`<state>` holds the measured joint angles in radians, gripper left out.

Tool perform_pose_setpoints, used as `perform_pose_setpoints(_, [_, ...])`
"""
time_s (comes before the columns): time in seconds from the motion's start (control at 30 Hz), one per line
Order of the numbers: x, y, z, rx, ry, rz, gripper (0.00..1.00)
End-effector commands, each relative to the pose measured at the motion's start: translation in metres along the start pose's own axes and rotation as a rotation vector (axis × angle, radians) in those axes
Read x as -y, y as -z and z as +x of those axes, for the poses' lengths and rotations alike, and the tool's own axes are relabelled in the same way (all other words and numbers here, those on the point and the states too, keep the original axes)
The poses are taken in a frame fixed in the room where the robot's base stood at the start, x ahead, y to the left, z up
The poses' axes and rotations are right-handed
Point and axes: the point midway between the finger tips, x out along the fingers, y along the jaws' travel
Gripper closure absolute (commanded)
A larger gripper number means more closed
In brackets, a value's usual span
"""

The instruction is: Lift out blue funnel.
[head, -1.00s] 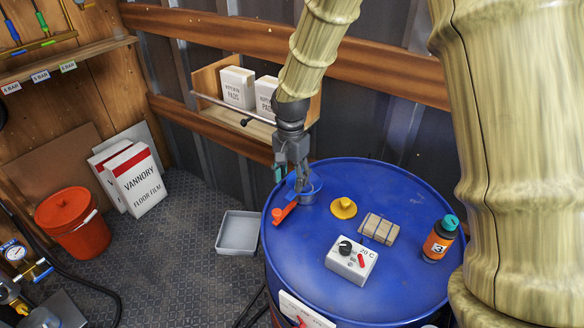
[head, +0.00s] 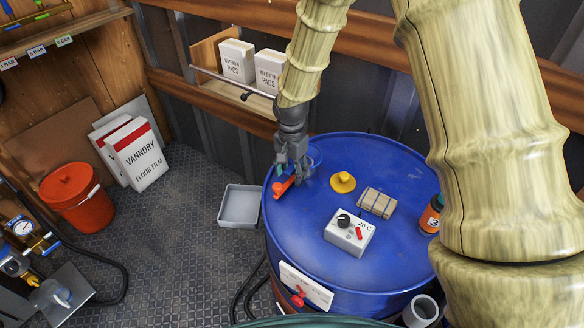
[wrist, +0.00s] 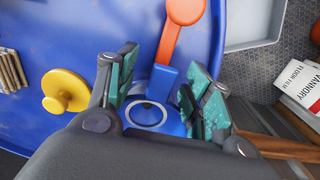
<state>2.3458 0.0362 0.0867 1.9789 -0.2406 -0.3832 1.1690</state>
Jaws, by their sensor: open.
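The blue funnel (wrist: 168,124) shows in the wrist view as a blue round shape with a pale ring inside, low between my fingers. In the head view its rim (head: 316,158) shows partly behind my gripper (head: 291,180), at the left part of the blue drum's top. In the wrist view my gripper (wrist: 158,92) is open, its green-padded fingers on either side of the funnel and a blue strip. An orange-ended piece (wrist: 181,30) extends from that strip; I cannot tell whether it joins the funnel. Contact with the fingers is unclear.
The blue drum (head: 300,248) also carries a yellow knobbed piece (head: 342,183), a tan bundle (head: 377,203), a grey control box (head: 349,233) and an orange bottle (head: 431,216). A grey tray (head: 239,206) lies on the floor to the left. The corrugated wall stands close behind.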

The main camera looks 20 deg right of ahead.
Motion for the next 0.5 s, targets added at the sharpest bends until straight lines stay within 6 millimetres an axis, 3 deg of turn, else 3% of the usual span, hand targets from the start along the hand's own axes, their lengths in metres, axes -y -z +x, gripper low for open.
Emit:
perform_pose_setpoints(0.1, [0.0,0.0002,-0.0002,0.0,0.0,0.0,0.51])
perform_pose_setpoints(0.37, [-0.0003,0.0006,-0.0003,0.0,0.001,0.001,0.98])
perform_pose_setpoints(0.5, [-0.0004,0.001,-0.0004,-0.001,0.001,0.001,1.0])
